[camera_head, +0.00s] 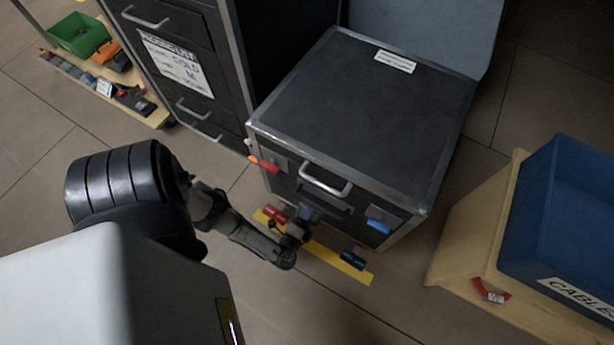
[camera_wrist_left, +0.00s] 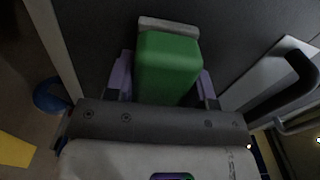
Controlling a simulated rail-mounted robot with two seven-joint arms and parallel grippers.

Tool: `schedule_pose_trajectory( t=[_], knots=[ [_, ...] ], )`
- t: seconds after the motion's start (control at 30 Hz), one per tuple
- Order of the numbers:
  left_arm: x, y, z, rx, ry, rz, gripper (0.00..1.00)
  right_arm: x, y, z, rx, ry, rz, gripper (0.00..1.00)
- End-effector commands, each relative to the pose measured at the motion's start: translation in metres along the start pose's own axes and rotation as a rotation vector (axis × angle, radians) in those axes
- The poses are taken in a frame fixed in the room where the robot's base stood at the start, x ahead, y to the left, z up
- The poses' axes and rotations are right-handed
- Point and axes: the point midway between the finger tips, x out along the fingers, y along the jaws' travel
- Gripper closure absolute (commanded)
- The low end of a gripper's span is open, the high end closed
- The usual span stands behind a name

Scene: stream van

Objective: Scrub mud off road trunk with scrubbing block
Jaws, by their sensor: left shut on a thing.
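The black road trunk (camera_head: 350,100) with metal edges stands on the floor in the middle of the head view. Its front has a silver handle (camera_head: 325,180). My left gripper (camera_head: 308,214) is low in front of that face; its purple fingers also show in the left wrist view (camera_wrist_left: 163,85). It is shut on the scrubbing block, a green block (camera_wrist_left: 168,65) with a pale grey edge at its far end. That end is close to the dark trunk face; I cannot tell whether it touches. I make out no clear mud patch. My right gripper is out of view.
A black drawer cabinet (camera_head: 180,55) stands left of the trunk. A wooden crate (camera_head: 478,225) and a blue cables bin (camera_head: 570,210) stand at the right. Yellow tape (camera_head: 340,262) marks the floor in front. A low board (camera_head: 145,112) holds a green tray (camera_head: 80,35) at upper left.

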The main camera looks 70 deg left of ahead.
Motion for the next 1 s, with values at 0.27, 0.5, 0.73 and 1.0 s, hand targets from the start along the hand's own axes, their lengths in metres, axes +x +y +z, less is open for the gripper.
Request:
schedule_pose_trajectory(
  t=[0.27,0.5,0.73,1.0],
  knots=[
    [0.006,0.0,0.0,0.0,0.0,0.0,0.7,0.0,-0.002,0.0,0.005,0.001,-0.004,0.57],
    [0.01,0.0,0.0,0.0,0.0,0.0,0.7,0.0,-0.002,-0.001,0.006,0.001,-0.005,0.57],
    [0.01,0.0,-0.003,-0.001,0.0,0.0,0.7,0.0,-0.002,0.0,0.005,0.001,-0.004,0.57],
    [0.009,0.001,-0.02,-0.002,-0.001,0.0,0.7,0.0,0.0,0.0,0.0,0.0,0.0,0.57]
  ],
)
